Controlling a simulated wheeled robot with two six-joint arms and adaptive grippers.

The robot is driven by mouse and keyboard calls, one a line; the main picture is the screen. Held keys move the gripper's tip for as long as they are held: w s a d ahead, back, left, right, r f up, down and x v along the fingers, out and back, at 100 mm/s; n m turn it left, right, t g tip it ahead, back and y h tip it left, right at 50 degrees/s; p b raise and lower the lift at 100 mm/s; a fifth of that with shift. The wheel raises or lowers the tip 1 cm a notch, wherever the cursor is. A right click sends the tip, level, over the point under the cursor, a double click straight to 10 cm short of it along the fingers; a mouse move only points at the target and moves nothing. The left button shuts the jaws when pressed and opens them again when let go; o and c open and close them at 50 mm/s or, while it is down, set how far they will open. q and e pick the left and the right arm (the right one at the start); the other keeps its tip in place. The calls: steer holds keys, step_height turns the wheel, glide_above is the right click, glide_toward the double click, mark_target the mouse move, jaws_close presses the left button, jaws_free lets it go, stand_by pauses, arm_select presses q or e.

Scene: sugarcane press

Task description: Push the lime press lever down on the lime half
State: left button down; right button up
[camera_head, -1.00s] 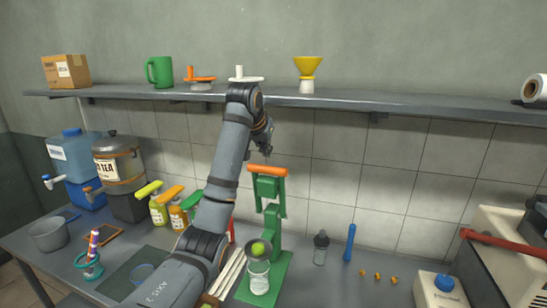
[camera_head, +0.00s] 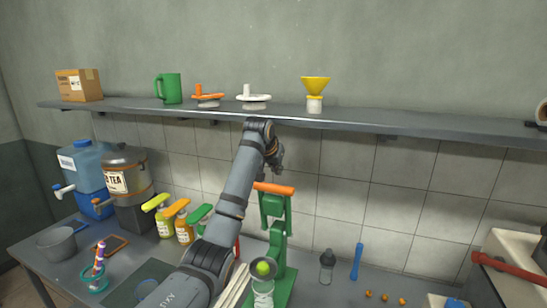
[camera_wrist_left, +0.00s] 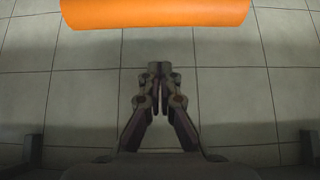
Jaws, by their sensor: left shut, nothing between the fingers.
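The green lime press (camera_head: 278,236) stands on the counter with its lever raised. The lever ends in an orange crossbar handle (camera_head: 273,188), which also spans the top of the left wrist view (camera_wrist_left: 155,14). The bright green lime half (camera_head: 263,268) sits in the press cup, above a clear glass (camera_head: 263,291). My left gripper (camera_head: 279,166) is just above the orange handle in the head view. In the left wrist view its fingers (camera_wrist_left: 160,70) are together and empty, apart from the handle in that picture. My right gripper is not in view.
A grey shelf (camera_head: 350,122) runs above, close to my left wrist, holding a green mug (camera_head: 168,88) and a yellow funnel (camera_head: 315,88). Bottles (camera_head: 183,222) stand left of the press. A shaker (camera_head: 327,266) and a blue tool (camera_head: 357,261) stand right.

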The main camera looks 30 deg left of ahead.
arm_select(q)
steer(key=s+f, duration=0.1)
steer(key=s+f+p, duration=0.1)
steer(key=s, duration=0.1)
steer(key=shift+s+d, duration=0.1)
steer(key=shift+d, duration=0.25)
steer(key=shift+f, duration=0.1)
steer(key=shift+f, duration=0.1)
